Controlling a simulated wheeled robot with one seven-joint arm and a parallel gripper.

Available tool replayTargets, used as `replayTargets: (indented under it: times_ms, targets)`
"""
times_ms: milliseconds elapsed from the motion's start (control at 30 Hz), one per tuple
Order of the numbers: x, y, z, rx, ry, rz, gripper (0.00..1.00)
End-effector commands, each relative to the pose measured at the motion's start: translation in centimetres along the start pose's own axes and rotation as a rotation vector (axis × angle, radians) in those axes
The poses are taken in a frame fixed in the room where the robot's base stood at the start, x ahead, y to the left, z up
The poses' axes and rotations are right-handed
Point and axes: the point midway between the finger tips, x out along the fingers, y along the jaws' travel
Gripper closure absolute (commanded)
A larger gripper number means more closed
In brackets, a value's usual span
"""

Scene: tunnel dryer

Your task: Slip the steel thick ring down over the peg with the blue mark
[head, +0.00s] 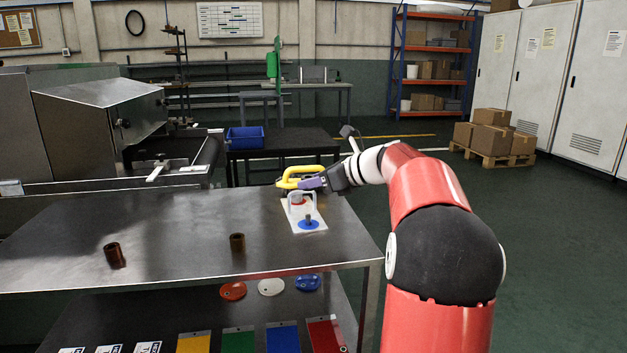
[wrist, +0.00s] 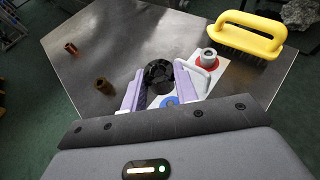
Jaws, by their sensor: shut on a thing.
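My gripper (head: 306,184) is over the far part of a white board (head: 309,239). In the wrist view its purple fingers (wrist: 158,80) are shut on a dark round thing (wrist: 158,74); I cannot tell if this is the steel thick ring. The peg with the blue mark (head: 309,217) stands bare at the board's near end. Its blue mark (wrist: 169,102) shows partly between the fingers in the wrist view. A grey hollow cylinder (head: 297,198) stands upright on the red mark; it also shows in the wrist view (wrist: 209,57).
A yellow-handled brush (head: 300,172) lies just behind the board, close to my gripper. Two brown rings (head: 114,255) (head: 237,243) stand on the steel table (head: 175,240) to the left. The table between them and the board is clear.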

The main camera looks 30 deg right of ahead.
Motion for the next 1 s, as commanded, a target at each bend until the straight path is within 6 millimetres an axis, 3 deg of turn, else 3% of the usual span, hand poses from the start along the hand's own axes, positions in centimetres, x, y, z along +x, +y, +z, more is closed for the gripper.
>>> replayTargets:
  times_ms: [267, 700, 1000]
  targets:
    - [0.4, 0.0, -1.0, 0.0, -0.001, 0.0, 0.97]
    - [1.9, 0.0, -4.7, 0.0, 0.0, -0.001, 0.97]
    - [2.2, 0.0, -5.3, -0.001, -0.001, -0.001, 0.97]
